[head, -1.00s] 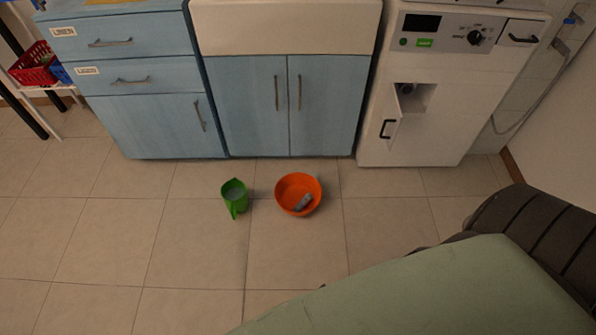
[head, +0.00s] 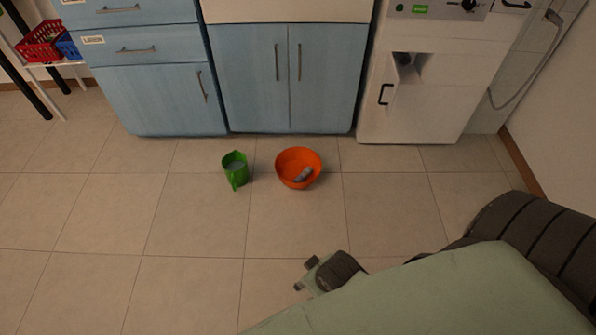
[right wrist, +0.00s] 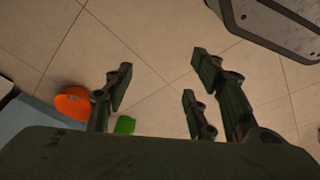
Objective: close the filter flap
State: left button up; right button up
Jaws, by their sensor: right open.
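The filter flap (head: 391,98) is a small white door with a black handle, low on the white machine (head: 440,105). It stands open, swung out at the left of a recess (head: 412,66) with a dark round part inside. My right gripper (head: 305,273) is low in the head view, over the floor and well away from the flap. The right wrist view shows its fingers (right wrist: 158,88) spread apart with nothing between them. The flap is not seen in that view. My left gripper is not in view.
A red basket (head: 42,45) is on a stand at far left. The tiled floor before the machine is clear.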

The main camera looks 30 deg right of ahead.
aim_at(390, 81)
jog(key=z, duration=1.6)
